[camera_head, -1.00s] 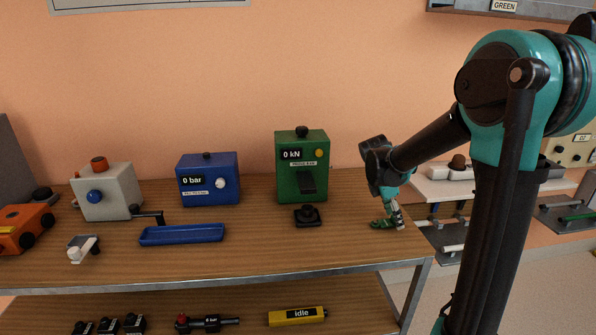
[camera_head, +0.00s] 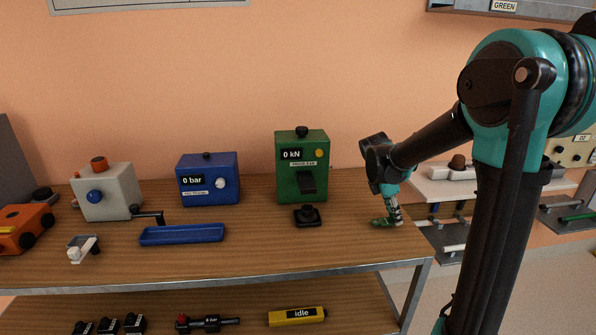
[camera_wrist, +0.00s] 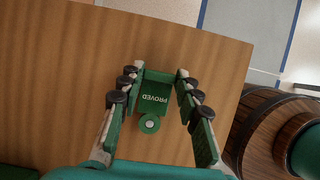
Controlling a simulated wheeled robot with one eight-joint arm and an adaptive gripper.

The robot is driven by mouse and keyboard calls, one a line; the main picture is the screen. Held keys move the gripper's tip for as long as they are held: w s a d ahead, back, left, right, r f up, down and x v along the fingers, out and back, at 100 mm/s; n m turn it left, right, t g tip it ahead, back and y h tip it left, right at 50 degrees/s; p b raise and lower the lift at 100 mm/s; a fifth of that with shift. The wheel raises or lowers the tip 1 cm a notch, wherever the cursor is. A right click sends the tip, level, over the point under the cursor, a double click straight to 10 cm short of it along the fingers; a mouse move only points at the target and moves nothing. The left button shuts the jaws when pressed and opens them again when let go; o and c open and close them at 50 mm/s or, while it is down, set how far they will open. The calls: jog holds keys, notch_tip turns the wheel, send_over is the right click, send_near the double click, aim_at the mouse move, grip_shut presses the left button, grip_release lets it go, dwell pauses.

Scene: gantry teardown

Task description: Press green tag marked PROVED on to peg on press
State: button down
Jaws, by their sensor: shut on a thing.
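The green tag (camera_wrist: 153,98) marked PROVED lies between my gripper's fingers in the wrist view, with a round eyelet at its lower end. My gripper (camera_wrist: 158,75) is shut on the tag's wider end. In the head view the tag (camera_head: 380,222) is low at the wooden bench's right end, under my gripper (camera_head: 393,219). Whether it touches the bench is unclear. The green press (camera_head: 290,182) with a 0 kN display stands left of my gripper. A dark knob or peg (camera_head: 302,131) sticks up from its top.
A black pad (camera_head: 307,216) sits before the press. A blue box (camera_head: 208,170) reading 0 bar and a blue tray (camera_head: 181,235) are further left. The bench (camera_head: 270,252) is bare between the pad and my gripper. A lower shelf holds a yellow idle block (camera_head: 297,316).

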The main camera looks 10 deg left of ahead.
jog(key=shift+r, duration=2.9)
